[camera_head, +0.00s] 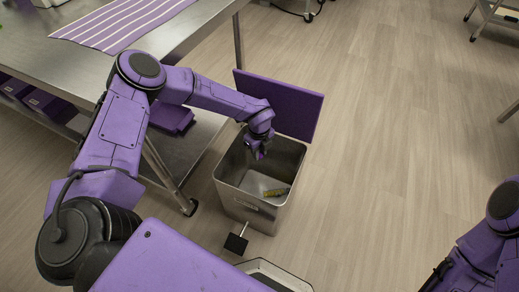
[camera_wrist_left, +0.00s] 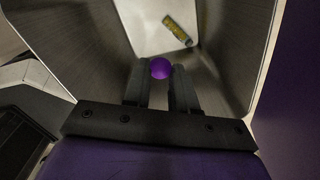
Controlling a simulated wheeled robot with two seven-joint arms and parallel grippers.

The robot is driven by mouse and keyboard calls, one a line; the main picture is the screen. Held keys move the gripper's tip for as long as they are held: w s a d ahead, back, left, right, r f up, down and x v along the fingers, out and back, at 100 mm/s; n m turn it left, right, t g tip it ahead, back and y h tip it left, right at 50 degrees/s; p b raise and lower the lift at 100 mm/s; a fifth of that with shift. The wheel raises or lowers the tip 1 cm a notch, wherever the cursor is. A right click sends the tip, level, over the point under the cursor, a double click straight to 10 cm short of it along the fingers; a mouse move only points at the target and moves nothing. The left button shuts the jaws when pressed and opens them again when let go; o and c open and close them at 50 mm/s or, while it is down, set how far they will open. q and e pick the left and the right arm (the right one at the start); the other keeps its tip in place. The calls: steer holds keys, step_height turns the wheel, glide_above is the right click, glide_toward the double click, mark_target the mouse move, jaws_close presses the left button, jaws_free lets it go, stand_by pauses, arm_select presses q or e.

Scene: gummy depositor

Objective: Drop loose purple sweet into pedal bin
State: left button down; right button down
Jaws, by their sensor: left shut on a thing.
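The purple sweet (camera_wrist_left: 160,68) is a small round ball between the fingertips of my left gripper (camera_wrist_left: 163,82), which is shut on it. In the head view my left gripper (camera_head: 261,153) points down into the mouth of the pedal bin (camera_head: 243,206). The bin is a grey metal box with its purple lid (camera_head: 291,108) standing open at the back. In the left wrist view the bin's inner walls (camera_wrist_left: 85,55) surround the sweet, with the floor below it. My right arm shows only in part at the lower right, and its gripper is not visible.
A yellow and blue wrapper-like item (camera_wrist_left: 177,31) lies on the bin floor. The black pedal (camera_head: 236,243) sticks out at the bin's front. A steel table (camera_head: 62,66) with a purple striped mat (camera_head: 118,22) stands at the left.

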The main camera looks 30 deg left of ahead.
arm_select(q)
steer(key=shift+f, duration=0.1)
steer(key=c, duration=0.8)
jaws_free()
step_height(320, 180, up, 10)
steer(key=shift+r+p, duration=0.25)
steer(key=shift+p, duration=0.8)
